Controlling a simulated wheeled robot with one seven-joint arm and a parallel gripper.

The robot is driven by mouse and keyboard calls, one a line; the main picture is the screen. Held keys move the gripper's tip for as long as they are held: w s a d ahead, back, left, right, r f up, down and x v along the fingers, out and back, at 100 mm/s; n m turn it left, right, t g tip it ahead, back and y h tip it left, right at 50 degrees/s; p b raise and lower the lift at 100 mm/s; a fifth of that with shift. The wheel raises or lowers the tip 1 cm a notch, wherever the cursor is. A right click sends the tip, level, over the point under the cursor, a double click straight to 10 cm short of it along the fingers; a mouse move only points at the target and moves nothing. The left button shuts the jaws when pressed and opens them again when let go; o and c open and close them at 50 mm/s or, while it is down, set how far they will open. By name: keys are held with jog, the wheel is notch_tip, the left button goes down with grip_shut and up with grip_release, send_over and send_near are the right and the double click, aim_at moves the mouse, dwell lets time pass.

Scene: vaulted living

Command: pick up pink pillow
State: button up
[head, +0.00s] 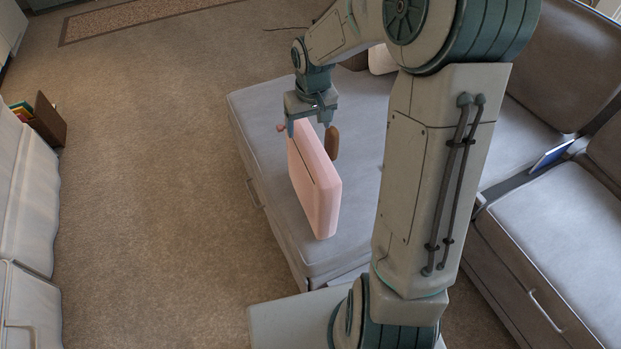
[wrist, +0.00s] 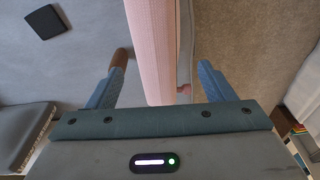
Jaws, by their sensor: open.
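The pink pillow (head: 315,185) stands upright on its narrow edge on the grey sofa's chaise seat (head: 262,125) in the head view. My gripper (head: 309,118) is open above its far end. In the wrist view the pillow (wrist: 155,45) runs up the middle, between the two blue-grey fingers of my gripper (wrist: 161,72). Gaps show on both sides of it, wider on the right. I cannot tell how far the fingers reach down past its top.
A brown rounded object (head: 333,142) is close to the right finger, and a small pink knob-like thing (head: 281,127) is by the left one. A dark square (wrist: 45,21) lies on the grey seat. Carpet left of the chaise (head: 150,180) is clear.

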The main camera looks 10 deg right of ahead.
aim_at(311, 144)
jog(key=f, duration=0.4)
jog(key=shift+w+f, duration=0.1)
jog(key=shift+w, duration=0.15)
jog(key=shift+w+d+f+b, duration=0.1)
jog(key=shift+d+f+b, duration=0.2)
jog(key=shift+f, duration=1)
jog(key=shift+w+d+f+b, duration=0.1)
jog(key=shift+f+b, duration=0.25)
jog(key=shift+f, duration=0.9)
jog(key=shift+f, duration=0.25)
grip_shut()
jog(key=shift+r, duration=0.2)
